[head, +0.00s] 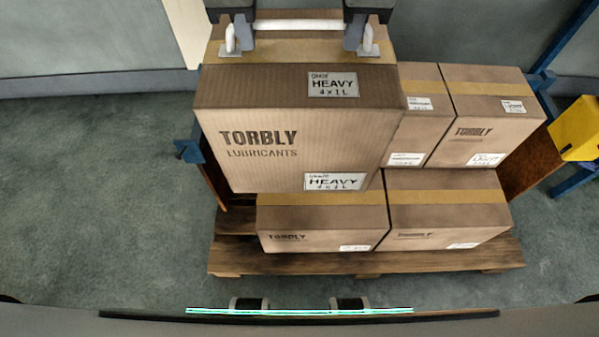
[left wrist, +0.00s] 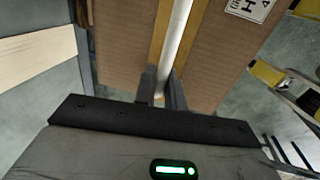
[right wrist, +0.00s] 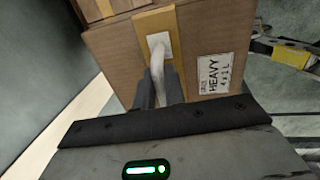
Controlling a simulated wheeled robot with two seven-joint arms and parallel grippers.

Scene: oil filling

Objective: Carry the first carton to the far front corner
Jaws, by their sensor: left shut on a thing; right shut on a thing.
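A large brown carton (head: 265,110) printed TORBLY LUBRICANTS, with HEAVY labels, hangs above the stacked cartons in the head view. A white handle (head: 300,24) is on its top. My left gripper (head: 243,38) is shut on the handle's left part, and my right gripper (head: 356,36) is shut on its right part. The left wrist view shows the left fingers (left wrist: 162,88) around the white bar. The right wrist view shows the right fingers (right wrist: 160,90) at the handle's bent end. The carton's underside and what lies directly beneath it are hidden.
Smaller cartons (head: 318,220) stand on a wooden pallet (head: 300,262); others (head: 490,110) stand behind at the right. Blue frame posts (head: 190,150) flank the pallet. A yellow object (head: 575,130) is at the far right. Grey floor (head: 90,190) at the left is clear.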

